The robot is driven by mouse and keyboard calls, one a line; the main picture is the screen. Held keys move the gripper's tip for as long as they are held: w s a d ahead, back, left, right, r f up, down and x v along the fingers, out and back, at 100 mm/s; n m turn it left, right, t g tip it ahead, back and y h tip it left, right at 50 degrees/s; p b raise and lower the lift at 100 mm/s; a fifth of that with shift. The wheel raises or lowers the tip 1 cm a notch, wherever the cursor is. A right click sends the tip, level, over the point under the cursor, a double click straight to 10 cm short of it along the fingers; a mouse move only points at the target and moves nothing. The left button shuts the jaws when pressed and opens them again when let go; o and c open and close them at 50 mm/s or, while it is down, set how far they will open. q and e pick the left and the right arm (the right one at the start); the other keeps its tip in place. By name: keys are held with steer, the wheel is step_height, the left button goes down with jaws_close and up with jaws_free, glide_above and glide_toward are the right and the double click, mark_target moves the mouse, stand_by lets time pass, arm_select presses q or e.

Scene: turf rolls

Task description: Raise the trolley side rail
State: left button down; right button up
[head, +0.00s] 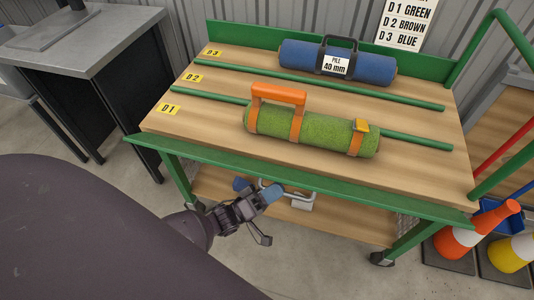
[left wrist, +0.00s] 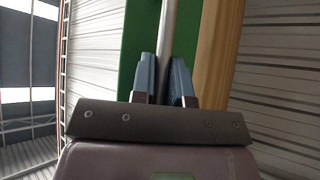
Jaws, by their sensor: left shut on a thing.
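The trolley (head: 420,180) has a wooden deck and a green side rail (head: 330,188) along its front edge. The rail sits low, not standing above the deck like the green back board. A grey bar handle (head: 312,197) shows just below the rail. My left gripper (head: 258,190) is at the left end of this handle, with its blue fingers shut on the grey bar. In the left wrist view, the grey bar (left wrist: 167,35) runs between the two fingers (left wrist: 165,82), beside a green panel (left wrist: 138,45). My right gripper is not in view.
A green turf roll (head: 330,133) with orange straps and a blue roll (head: 372,68) lie on the deck, with green divider bars between lanes. A grey table (head: 90,45) stands at left. Traffic cones (head: 480,228) stand at right. Bare floor lies in front.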

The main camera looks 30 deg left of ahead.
mark_target(275, 175)
arm_select(q)
steer(key=r+n+y+p, duration=0.2)
steer(key=n+p, duration=0.1)
steer(key=w+r+n+g+y+p, duration=0.1)
steer(key=r+n+y+p, duration=0.1)
steer(key=r+p, duration=0.1)
steer(key=shift+w+a+n, duration=0.15)
steer(key=shift+a+n, duration=0.05)
steer(key=shift+n, duration=0.2)
steer(key=shift+w+a+r+n+g+y+p, duration=0.1)
steer(key=shift+w+r+n+g+y+p, duration=0.2)
steer(key=shift+n+g+y+p, duration=0.5)
steer(key=shift+w+r+p, duration=0.1)
steer(key=shift+p, duration=0.45)
steer(key=shift+w+a+r+n+g+p, duration=0.2)
steer(key=shift+w+n+g+p, duration=0.15)
steer(key=shift+n+g+p, duration=0.35)
steer(key=shift+w+n+y, duration=0.15)
steer(key=shift+n+y, duration=0.15)
steer(key=shift+g, duration=0.3)
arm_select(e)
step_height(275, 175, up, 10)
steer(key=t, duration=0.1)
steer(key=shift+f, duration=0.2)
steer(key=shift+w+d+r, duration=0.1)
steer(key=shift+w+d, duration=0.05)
arm_select(q)
steer(key=c, duration=1.1)
jaws_free()
steer(key=shift+w, duration=0.1)
